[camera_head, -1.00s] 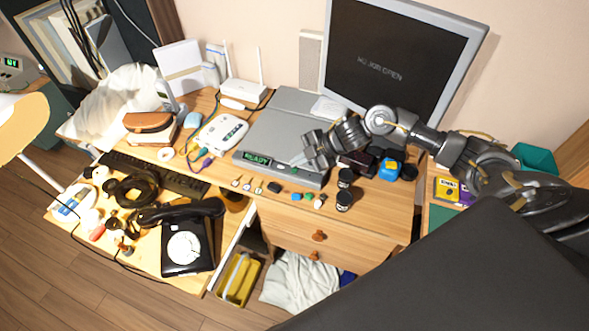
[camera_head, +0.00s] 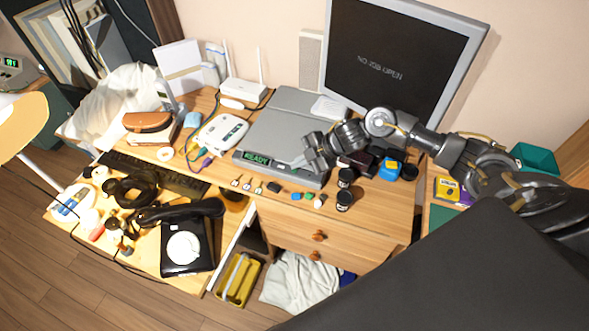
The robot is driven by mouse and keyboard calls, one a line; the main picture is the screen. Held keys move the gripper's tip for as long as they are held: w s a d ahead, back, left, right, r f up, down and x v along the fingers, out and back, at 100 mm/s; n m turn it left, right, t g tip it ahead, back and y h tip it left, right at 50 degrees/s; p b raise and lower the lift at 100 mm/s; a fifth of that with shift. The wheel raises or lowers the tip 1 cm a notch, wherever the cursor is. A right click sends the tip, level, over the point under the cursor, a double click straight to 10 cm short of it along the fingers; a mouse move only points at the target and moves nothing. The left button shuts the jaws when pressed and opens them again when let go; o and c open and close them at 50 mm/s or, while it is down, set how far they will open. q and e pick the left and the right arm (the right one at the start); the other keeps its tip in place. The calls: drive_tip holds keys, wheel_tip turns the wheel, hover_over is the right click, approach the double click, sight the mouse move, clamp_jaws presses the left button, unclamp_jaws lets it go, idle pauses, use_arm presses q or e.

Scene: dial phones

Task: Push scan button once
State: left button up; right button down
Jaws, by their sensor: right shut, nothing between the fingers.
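A flat grey scanner (camera_head: 285,122) lies on the desk below the monitor. Its front panel has a small green display (camera_head: 257,159) that reads READY. My right gripper (camera_head: 300,163) is shut and empty, with its tips at the front panel, just right of the display. The scan button is hidden or too small to make out near the fingertips. I cannot tell whether the tips touch the panel. My left gripper is not in view.
A monitor (camera_head: 400,65) with dim text stands behind the scanner. Dark jars (camera_head: 344,200) and small coloured items (camera_head: 296,196) lie in front of and beside my right gripper. A black dial phone (camera_head: 187,247) and a keyboard (camera_head: 150,174) are at the left.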

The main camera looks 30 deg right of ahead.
sight(298, 171)
drive_tip(key=shift+f, duration=0.4)
idle(0.5)
drive_tip(key=shift+r, duration=0.15)
drive_tip(key=shift+r+p, duration=0.65)
drive_tip(key=shift+r, duration=0.05)
wheel_tip(298, 171, up, 5)
drive_tip(key=p, duration=0.5)
drive_tip(key=shift+a+f, duration=0.1)
idle(0.8)
